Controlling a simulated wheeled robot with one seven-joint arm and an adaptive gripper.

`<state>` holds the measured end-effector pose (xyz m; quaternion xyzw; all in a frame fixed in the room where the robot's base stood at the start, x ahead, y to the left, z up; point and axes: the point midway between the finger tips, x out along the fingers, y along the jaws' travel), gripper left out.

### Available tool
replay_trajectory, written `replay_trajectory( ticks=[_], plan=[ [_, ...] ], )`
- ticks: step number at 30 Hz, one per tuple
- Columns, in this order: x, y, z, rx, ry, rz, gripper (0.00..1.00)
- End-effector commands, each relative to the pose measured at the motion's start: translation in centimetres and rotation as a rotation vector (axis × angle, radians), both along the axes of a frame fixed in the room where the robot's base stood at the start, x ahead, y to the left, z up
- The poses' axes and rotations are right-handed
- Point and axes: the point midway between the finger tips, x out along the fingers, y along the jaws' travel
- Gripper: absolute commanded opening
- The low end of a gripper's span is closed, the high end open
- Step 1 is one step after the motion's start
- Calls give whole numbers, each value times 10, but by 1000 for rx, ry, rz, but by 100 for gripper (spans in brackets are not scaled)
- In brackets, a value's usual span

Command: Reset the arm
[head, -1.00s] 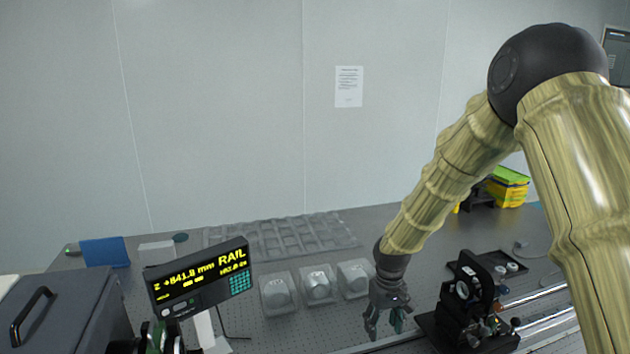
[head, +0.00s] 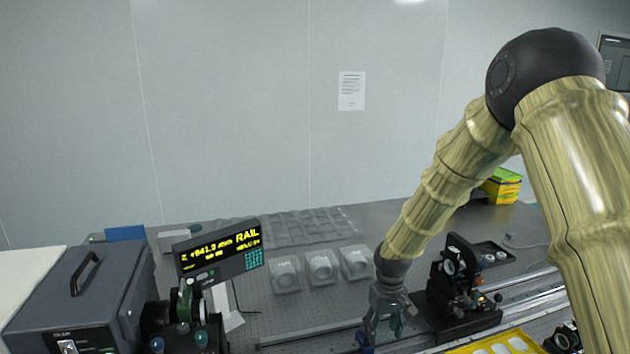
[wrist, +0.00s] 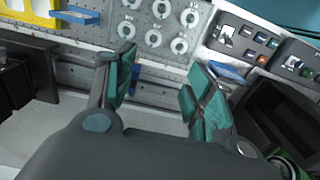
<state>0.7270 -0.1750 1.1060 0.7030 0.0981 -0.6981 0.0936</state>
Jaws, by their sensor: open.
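My gripper (head: 384,328) hangs from my arm at the lower middle of the head view, above the front part of the optical table (head: 330,225). In the wrist view its two teal-padded fingers (wrist: 160,98) stand apart with nothing between them. The gripper is open and empty. In the head view a black optical mount (head: 455,290) on the rail stands just right of the gripper.
A rail readout (head: 218,250) and a grey case (head: 80,300) stand at left. Several clear-covered pieces (head: 321,267) sit behind the gripper. A yellow tray (head: 490,345) lies at the lower right. Yellow boxes (head: 503,187) stand at the back right.

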Motion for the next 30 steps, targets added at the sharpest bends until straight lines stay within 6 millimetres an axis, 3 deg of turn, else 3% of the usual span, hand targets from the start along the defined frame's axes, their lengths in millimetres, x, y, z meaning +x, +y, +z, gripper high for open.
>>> replay_trajectory(
  ticks=[11, 17, 24, 30],
  plan=[
    [-45, -3, -69, 37, 13, -39, 54],
    [-91, -2, -124, 62, 21, -71, 54],
    [-197, -9, -210, 84, 31, -154, 54],
    [-294, -23, -254, 71, 28, -227, 54]
  ],
)
